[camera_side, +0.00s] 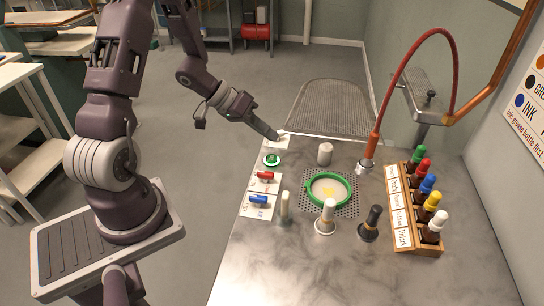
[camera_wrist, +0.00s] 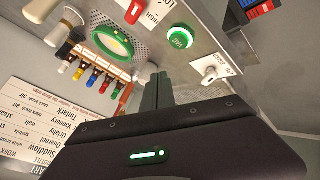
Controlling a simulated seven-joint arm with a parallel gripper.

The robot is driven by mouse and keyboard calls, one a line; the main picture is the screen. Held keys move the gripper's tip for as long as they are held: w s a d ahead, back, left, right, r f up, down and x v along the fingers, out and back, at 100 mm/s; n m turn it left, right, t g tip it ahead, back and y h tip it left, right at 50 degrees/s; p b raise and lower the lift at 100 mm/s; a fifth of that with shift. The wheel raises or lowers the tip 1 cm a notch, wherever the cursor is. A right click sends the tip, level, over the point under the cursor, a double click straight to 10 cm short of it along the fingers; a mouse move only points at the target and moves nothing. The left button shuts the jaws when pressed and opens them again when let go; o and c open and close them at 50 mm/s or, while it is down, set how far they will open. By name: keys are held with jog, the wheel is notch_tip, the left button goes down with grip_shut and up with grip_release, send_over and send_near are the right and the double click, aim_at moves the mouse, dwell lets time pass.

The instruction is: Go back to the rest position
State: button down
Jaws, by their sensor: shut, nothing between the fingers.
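My gripper (camera_side: 276,136) is at the far left edge of the grey worktop (camera_side: 290,250), pointing down to the right. Its fingers are together with nothing between them; they also show together in the wrist view (camera_wrist: 158,80). A small white knob (camera_wrist: 210,74) on a pale label plate is to the right of the fingertips in the wrist view; in the side view the tips are close to it, and I cannot tell whether they touch. A round green button (camera_side: 271,160) lies nearer, with a red switch (camera_side: 265,176) and a blue switch (camera_side: 258,199) in line below it.
A green ring (camera_side: 329,205) lies on a perforated plate. Handled tools (camera_side: 327,216) and a grey cylinder (camera_side: 325,154) stand around it. A wooden rack (camera_side: 400,225) holds several coloured-cap bottles. A red hose with a nozzle (camera_side: 368,160) hangs above.

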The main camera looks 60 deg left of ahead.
jog(key=shift+r, duration=0.15)
jog(key=w+a+r+t+y, duration=0.1)
jog(key=w+a+r+y, duration=0.15)
jog(key=r+y, duration=0.4)
jog(key=s+d+r+y, duration=0.3)
jog(key=s+r, duration=0.2)
jog(key=r, duration=0.6)
jog(key=s+d+m+g+h, duration=0.1)
jog(key=s+d+h, duration=0.1)
jog(key=s+d, duration=0.4)
jog(key=s+d+r+m+g+h, duration=0.1)
jog(key=s+d+g+h, duration=0.1)
jog(key=s+d, duration=0.5)
jog(key=s, duration=0.5)
jog(key=shift+s+d+r, duration=0.3)
jog(key=shift+s, duration=0.05)
